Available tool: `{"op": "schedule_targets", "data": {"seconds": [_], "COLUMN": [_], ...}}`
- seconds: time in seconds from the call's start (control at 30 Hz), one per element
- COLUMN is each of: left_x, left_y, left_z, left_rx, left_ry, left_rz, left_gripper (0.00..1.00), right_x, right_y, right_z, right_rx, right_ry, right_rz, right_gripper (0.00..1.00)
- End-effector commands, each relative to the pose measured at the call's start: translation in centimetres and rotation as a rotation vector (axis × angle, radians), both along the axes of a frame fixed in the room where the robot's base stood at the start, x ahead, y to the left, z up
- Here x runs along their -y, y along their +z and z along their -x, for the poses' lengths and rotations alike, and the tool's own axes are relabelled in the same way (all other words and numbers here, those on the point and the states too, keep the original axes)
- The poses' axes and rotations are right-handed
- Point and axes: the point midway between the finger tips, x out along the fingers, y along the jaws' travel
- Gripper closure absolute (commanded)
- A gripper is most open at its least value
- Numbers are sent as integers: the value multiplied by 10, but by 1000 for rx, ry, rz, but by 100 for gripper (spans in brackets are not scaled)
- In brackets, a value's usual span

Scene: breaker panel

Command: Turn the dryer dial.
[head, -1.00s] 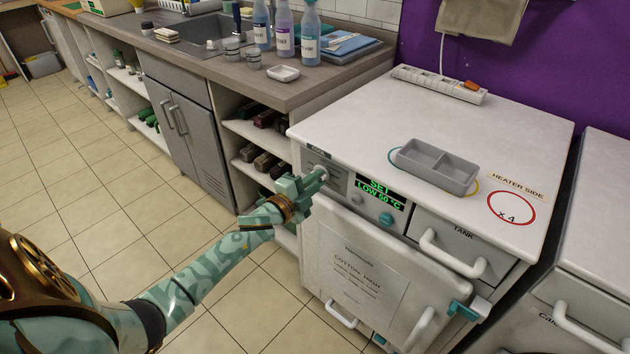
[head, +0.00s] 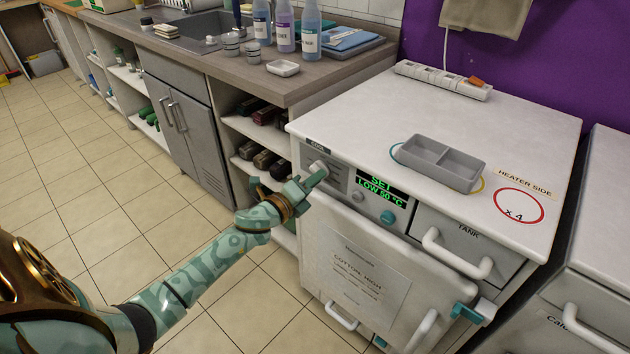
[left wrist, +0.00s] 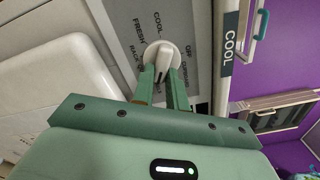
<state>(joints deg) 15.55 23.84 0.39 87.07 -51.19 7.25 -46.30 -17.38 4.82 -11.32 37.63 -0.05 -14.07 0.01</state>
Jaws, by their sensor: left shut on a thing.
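The dryer dial (head: 318,168) is a pale round knob with a raised grip bar, on the upper left of the dryer's front panel. In the left wrist view the dial (left wrist: 162,56) sits on a grey plate printed with words such as COOL, FRESH and OFF. My left gripper (head: 310,180) is at the dial, its two fingers (left wrist: 161,75) shut on the dial's grip bar. The green display (head: 380,190) reads "SET LOW 50 °C". My right gripper is not in view.
A small grey knob (head: 358,196) and a teal round button (head: 388,217) are right of the dial. A paper notice (head: 362,270) hangs on the dryer door. A grey two-part tray (head: 440,162) and a power strip (head: 443,80) lie on top. Open shelves (head: 262,150) stand to the left.

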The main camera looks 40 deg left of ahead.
Motion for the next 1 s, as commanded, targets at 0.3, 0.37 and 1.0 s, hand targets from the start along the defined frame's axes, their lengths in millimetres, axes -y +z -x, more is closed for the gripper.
{"op": "schedule_targets", "data": {"seconds": [0.3,0.37,1.0], "left_x": [1,1,0], "left_y": [-4,-4,-1], "left_z": [1,1,2], "left_rx": [-2,-2,1], "left_ry": [-2,-2,-1], "left_rz": [-42,-42,-41], "left_gripper": [100,100,64], "right_x": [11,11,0], "right_y": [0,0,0], "right_z": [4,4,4], "right_rx": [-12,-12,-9], "right_ry": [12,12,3], "right_rz": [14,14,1], "right_gripper": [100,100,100]}}
